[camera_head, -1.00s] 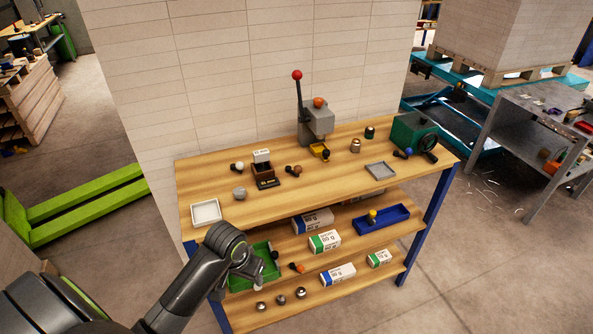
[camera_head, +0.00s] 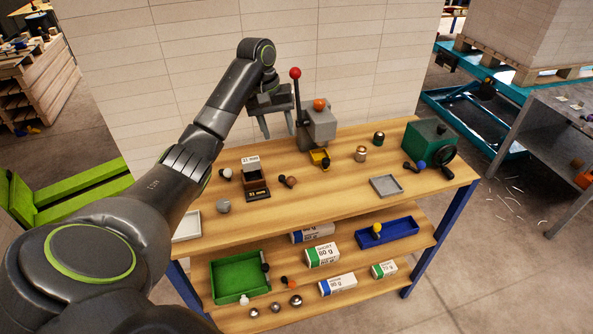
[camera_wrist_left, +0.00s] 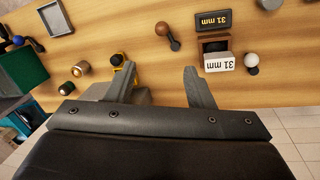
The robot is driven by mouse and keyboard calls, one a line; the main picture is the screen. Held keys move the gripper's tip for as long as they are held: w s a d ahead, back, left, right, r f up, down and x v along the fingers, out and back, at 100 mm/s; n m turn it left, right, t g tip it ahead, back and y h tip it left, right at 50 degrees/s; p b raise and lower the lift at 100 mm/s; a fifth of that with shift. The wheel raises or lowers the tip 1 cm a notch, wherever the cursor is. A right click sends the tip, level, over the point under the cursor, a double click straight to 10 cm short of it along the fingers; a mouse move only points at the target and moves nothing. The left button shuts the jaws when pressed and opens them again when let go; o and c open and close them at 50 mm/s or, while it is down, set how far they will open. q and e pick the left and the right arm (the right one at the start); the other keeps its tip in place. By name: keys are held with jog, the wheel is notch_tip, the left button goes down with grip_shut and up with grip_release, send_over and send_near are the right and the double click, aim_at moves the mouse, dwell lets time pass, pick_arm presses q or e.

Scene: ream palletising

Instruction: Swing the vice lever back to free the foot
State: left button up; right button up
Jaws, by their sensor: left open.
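The grey vice (camera_head: 320,126) stands at the back of the wooden bench, with an orange knob on top. Its upright black lever (camera_head: 298,96) ends in a red ball (camera_head: 295,73). My left gripper (camera_head: 278,127) is open, pointing down, just left of the lever and apart from it as far as I can tell. In the left wrist view the open fingers (camera_wrist_left: 158,82) have bare bench between them. A small yellow part (camera_head: 319,157) with a dark knob sits at the vice's front; I cannot tell whether a foot is clamped there. My right gripper is out of view.
A block marked 31 mm (camera_head: 257,178) and small knobs stand left of the vice. A grey tray (camera_head: 386,186) and a green box with a black handwheel (camera_head: 431,146) are to the right. A pale tiled wall (camera_head: 170,90) rises close behind.

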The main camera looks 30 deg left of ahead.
pick_arm(q)
notch_tip(320, 180, down, 3)
jog(key=s+b, duration=0.1)
jog(key=b, duration=0.2)
jog(key=p, duration=0.2)
send_over(290, 177)
jog(key=f, duration=0.5)
jog(key=a+f, duration=0.1)
jog(key=f, duration=0.2)
jog(key=shift+s+f, duration=0.25)
jog(key=shift+s, duration=0.05)
jog(key=x, duration=0.4)
jog(key=shift+f, duration=0.45)
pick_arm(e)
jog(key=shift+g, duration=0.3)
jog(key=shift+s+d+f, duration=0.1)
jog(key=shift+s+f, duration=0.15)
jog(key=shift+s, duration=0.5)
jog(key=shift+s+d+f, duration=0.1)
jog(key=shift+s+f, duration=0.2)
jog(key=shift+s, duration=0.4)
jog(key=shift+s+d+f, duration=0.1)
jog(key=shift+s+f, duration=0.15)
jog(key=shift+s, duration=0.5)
pick_arm(q)
jog(key=shift+w, duration=0.1)
